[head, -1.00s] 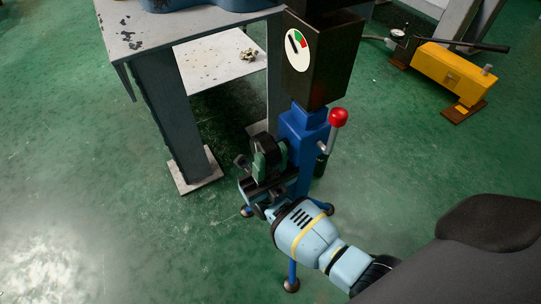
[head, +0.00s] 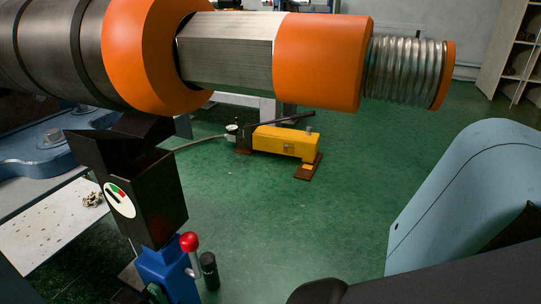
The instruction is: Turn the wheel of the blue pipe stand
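The blue pipe stand (head: 166,276) is at the lower left of the head view, with its lower part cut off by the bottom edge. Its black box (head: 158,205) carries a white dial with red and green sectors and a black pointer. A red-knobbed lever (head: 189,242) is on the post's right. A small dark green piece, perhaps the wheel (head: 155,293), shows at the bottom edge; most of it is hidden. A large grey pipe (head: 225,50) with orange collars and a threaded right end lies above the stand's black head. Neither of my grippers is in view.
A yellow pump unit (head: 285,140) with a lever stands on the floor behind. A workbench (head: 40,160) with a lower shelf (head: 50,225) is at the left. Shelves (head: 522,55) stand at the far right. Green floor (head: 330,215) is clear in the middle.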

